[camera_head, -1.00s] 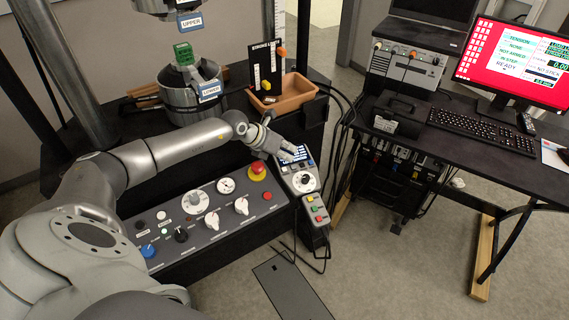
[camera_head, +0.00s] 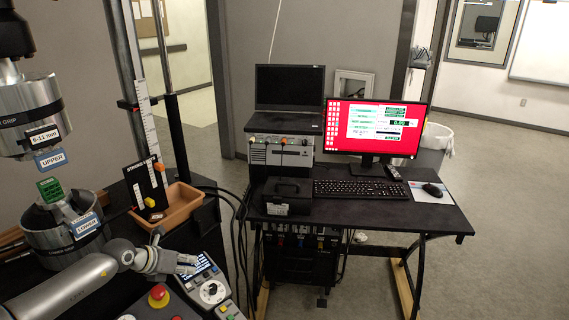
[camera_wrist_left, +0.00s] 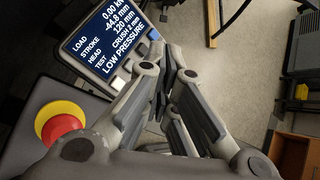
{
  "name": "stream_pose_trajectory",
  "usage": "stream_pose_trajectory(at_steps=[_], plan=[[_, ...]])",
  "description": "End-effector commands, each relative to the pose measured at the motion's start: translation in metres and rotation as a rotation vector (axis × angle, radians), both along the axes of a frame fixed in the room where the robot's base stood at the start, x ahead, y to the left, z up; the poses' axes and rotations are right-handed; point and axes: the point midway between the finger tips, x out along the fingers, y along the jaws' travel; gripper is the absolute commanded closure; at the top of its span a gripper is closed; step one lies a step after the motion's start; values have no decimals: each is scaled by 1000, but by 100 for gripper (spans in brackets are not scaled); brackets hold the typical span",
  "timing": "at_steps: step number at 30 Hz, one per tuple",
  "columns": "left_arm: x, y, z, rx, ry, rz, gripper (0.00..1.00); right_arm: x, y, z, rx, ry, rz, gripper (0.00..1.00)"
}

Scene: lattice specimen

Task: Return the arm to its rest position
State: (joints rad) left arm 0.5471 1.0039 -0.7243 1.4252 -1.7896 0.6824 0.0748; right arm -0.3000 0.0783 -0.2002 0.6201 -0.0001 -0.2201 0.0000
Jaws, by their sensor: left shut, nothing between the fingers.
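My left arm (camera_head: 70,287) comes in from the lower left in the head view. The pendant's screen (camera_wrist_left: 107,38) reads load, stroke, head, test and "LOW PRESSURE". A red and yellow emergency stop button (camera_wrist_left: 62,124) shows at the left there, and also in the head view (camera_head: 158,295). My right gripper is not in view.
A test machine with upper (camera_head: 30,120) and lower (camera_head: 64,232) grips stands at left, a green lattice piece (camera_head: 50,189) on the lower one. An orange-brown tray (camera_head: 172,208) is behind my gripper. A desk (camera_head: 400,212) with a red-screened monitor (camera_head: 375,127) stands right. Open floor lies beyond.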

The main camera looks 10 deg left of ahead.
Motion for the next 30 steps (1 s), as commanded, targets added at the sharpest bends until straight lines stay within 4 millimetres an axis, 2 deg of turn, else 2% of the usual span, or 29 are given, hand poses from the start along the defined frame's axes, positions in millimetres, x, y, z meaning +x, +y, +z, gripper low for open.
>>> stream_pose_trajectory(at_steps=[2, 5, 6, 9, 12, 14, 16, 20, 23, 26, 30], plan=[[0, -23, 0, -59, -22, -10, 100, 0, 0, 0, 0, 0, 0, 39], [1, -72, 9, -216, -86, -13, 100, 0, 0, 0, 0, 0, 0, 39], [0, -99, 17, -314, -120, -5, 100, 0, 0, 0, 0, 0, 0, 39], [-5, -157, 47, -599, -211, 62, 100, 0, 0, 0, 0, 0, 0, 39], [-12, -186, 79, -873, -276, 192, 100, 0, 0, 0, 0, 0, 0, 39], [-17, -192, 94, -1029, -299, 298, 100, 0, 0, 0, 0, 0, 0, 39], [-25, -189, 105, -1194, -314, 444, 100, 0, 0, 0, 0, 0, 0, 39], [-45, -167, 104, -1451, -299, 774, 100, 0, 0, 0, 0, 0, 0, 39], [-70, -146, 84, -1592, -248, 1068, 100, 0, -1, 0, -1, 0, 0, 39], [-106, -130, 52, -1674, -161, 1384, 100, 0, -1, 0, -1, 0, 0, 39], [-171, -124, 5, -1691, 11, 1809, 100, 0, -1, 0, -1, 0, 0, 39]])
